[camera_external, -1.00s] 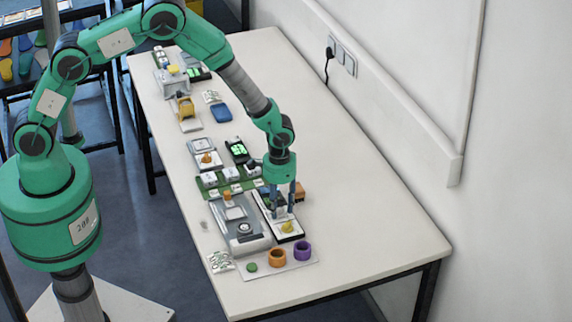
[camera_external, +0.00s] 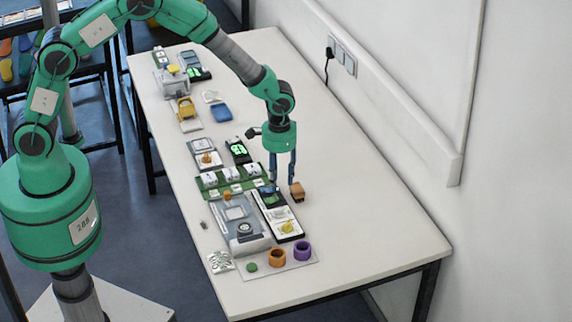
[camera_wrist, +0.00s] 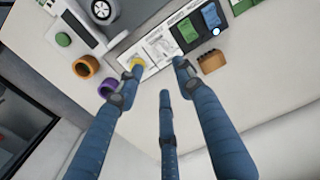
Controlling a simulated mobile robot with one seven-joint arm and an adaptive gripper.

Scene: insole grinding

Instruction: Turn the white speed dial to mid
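The long control panel (camera_external: 281,218) lies on the table below my gripper (camera_external: 284,185). It carries a yellow knob (camera_external: 287,227), also seen in the wrist view (camera_wrist: 137,63). A pale marked area beside the yellow knob (camera_wrist: 158,46) appears to hold the white dial, but its outline and setting are too small to read. Green and blue parts (camera_wrist: 198,22) sit at the panel's other end. My gripper is open and empty, its fingers apart and above the panel's far end, clear of the dial area.
A grey machine (camera_external: 238,222) with a round dial stands left of the panel. Orange (camera_external: 277,257) and purple (camera_external: 302,250) rings stand in front. A brown block (camera_external: 297,191) is close to the right fingertip. The table's right side is clear.

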